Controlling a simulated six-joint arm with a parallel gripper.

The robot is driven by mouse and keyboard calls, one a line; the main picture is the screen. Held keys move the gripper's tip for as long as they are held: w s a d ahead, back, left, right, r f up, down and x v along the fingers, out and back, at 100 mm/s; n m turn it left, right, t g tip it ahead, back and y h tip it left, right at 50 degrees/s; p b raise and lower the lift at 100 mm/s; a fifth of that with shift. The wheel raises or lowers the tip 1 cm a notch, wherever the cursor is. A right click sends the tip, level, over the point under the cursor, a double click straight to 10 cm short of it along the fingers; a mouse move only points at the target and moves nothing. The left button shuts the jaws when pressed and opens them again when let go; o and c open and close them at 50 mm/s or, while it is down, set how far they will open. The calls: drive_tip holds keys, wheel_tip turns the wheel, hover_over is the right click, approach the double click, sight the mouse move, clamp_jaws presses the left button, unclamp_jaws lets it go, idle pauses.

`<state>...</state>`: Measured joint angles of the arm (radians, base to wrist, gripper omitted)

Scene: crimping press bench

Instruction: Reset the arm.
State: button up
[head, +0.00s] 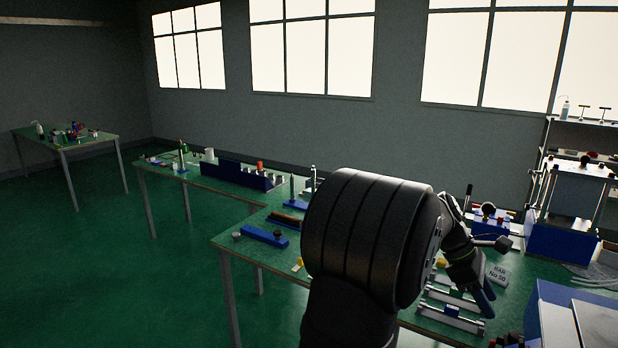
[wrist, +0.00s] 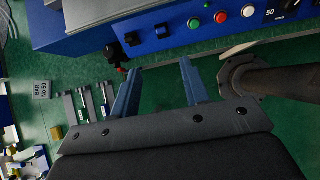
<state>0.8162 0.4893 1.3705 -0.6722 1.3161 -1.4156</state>
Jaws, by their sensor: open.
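My gripper (head: 487,303) hangs over the right part of the green bench (head: 262,256) in the head view, with dark blue fingers. In the head view my own large dark arm link hides the middle of the bench.
A blue machine with red and green buttons (wrist: 170,35) stands just beyond the fingertips in the wrist view. Metal rails (wrist: 88,105) and a "BAR No 50" sign (wrist: 42,90) lie left. A blue-based frame (head: 562,241) stands at the back right.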

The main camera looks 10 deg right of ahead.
drive_tip(key=x, duration=1.8)
drive_tip(key=shift+s+a, duration=0.1)
drive_tip(key=shift+a, duration=0.05)
drive_tip(key=shift+w+a, duration=0.2)
drive_tip(key=shift+w, duration=0.1)
drive_tip(key=g+h, duration=0.1)
drive_tip(key=g, duration=0.1)
drive_tip(key=h, duration=0.1)
drive_tip(key=shift+w+a+f+g+h, duration=0.3)
drive_tip(key=shift+w+a+g, duration=0.05)
drive_tip(key=shift+a+g, duration=0.05)
drive_tip(key=w+a+f+g+h, duration=0.2)
drive_tip(key=w+a+g+h, duration=0.2)
drive_tip(key=w+a, duration=0.1)
drive_tip(key=shift+g+h, duration=0.4)
